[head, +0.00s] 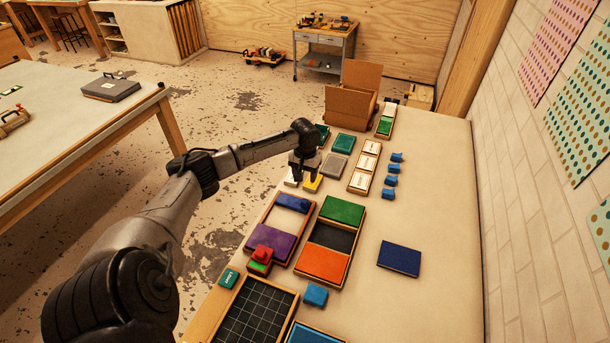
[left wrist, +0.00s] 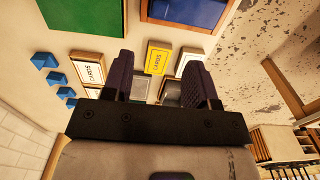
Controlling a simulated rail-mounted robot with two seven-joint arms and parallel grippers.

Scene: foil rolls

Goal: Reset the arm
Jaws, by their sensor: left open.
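My left gripper (head: 304,172) hangs above the left edge of the long table, its arm coming in from the lower left. In the left wrist view its two dark fingers (left wrist: 159,68) stand apart with nothing between them that they grip. A yellow card box (head: 312,183) lies below the gripper; it also shows in the left wrist view (left wrist: 157,58). A white card box (head: 291,178) lies beside it, partly hidden by the gripper. The gap between fingertips and boxes is hard to judge. My right gripper does not show.
The long table (head: 440,200) is bare toward its right side. A tray with green (head: 342,210) and orange (head: 323,264) panels, a dark blue panel (head: 399,258), several blue blocks (head: 391,180) and an open cardboard box (head: 352,97) stand on it. A wall runs along the right.

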